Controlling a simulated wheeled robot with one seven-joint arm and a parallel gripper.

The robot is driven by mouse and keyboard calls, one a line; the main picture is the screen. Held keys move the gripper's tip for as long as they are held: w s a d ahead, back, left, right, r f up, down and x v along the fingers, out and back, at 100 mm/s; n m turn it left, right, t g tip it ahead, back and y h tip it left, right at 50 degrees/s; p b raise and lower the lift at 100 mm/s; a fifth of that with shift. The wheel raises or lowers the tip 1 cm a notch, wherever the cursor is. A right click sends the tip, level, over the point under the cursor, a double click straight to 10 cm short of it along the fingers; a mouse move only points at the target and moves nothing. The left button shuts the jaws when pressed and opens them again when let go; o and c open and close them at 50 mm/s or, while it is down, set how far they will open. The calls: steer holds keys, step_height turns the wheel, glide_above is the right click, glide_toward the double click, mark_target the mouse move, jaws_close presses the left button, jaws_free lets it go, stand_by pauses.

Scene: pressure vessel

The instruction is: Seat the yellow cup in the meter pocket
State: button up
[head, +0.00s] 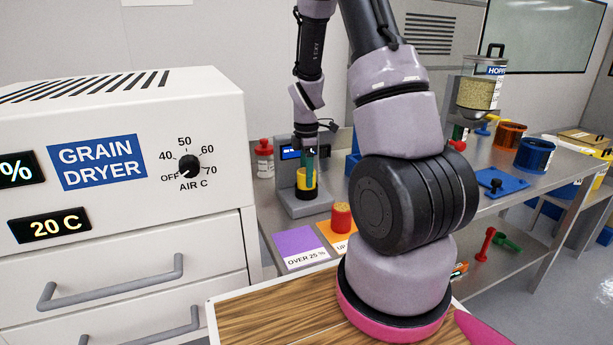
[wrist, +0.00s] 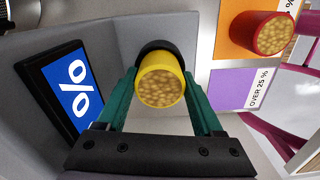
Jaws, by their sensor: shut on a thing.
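The yellow cup (head: 306,184) is full of grain and stands upright at the grey moisture meter (head: 299,206). In the wrist view the yellow cup (wrist: 161,82) sits between my green fingertips. My gripper (head: 308,163) is shut on it from above; it also shows in the wrist view (wrist: 163,92). The black round meter pocket (head: 306,195) is directly below the cup, and its rim (wrist: 154,46) shows behind the cup in the wrist view. The cup's base is hidden, so I cannot tell how deep it sits.
A red cup of grain (head: 341,218) stands on an orange card (head: 325,232), beside a purple "OVER 25 %" card (head: 297,245). The meter's "%" display (wrist: 75,90) is close on the left of the wrist view. A grain dryer (head: 125,180) fills the left; a red-lidded jar (head: 264,158) stands behind.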

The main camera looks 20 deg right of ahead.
steer(key=shift+f, duration=0.3)
steer(key=shift+f, duration=0.1)
steer(key=o, duration=1.2)
step_height(320, 180, up, 12)
steer(key=shift+s+a+r+m+t+y, duration=0.35)
steer(key=shift+s+a+r+m+t, duration=0.9)
steer(key=shift+s+r+m, duration=2.1)
steer(key=shift+s+a+r+m+t+y, duration=0.3)
steer(key=shift+s+a+r+m+t, duration=0.95)
steer(key=shift+s+r+m, duration=2.15)
steer(key=shift+s+a+r+m+t+y, duration=0.35)
steer(key=shift+s+a+r+m+t, duration=0.9)
steer(key=shift+s+r+m, duration=2.1)
